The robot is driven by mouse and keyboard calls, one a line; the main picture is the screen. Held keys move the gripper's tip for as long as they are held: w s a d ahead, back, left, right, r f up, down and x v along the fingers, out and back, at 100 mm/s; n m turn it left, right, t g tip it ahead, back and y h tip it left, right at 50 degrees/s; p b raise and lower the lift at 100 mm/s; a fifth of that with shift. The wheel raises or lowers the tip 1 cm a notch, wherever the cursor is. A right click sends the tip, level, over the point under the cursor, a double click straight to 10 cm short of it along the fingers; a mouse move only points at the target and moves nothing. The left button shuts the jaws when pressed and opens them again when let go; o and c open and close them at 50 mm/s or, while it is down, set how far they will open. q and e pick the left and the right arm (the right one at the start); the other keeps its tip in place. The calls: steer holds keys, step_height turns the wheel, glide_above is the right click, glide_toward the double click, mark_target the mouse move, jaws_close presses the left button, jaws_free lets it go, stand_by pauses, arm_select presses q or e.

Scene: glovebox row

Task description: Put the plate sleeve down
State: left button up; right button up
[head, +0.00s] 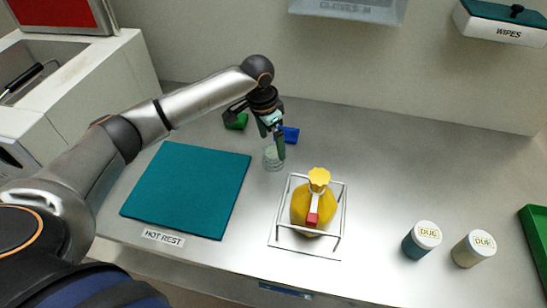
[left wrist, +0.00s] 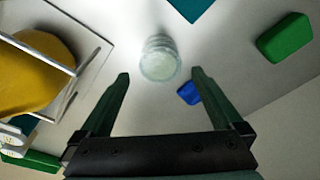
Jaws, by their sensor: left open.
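The plate sleeve, a clear stack of round dishes (head: 271,160), stands on the steel bench just right of the teal mat. In the left wrist view the stack (left wrist: 158,58) lies just beyond and between the open fingertips (left wrist: 160,74), with gaps on both sides. My right gripper is not in view.
The teal mat (head: 190,190) labelled HOT REST lies left. Green (head: 237,121) and blue (head: 291,135) blocks sit behind. Two DUE jars (head: 420,243) (head: 473,249) stand right. Bench between rack and jars is clear.

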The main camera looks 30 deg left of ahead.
mark_target(273, 151)
arm_select(q)
steer(key=f, duration=0.5)
steer(key=shift+w+d+f, duration=0.15)
steer(key=shift+w, duration=0.1)
steer(key=c, duration=1.4)
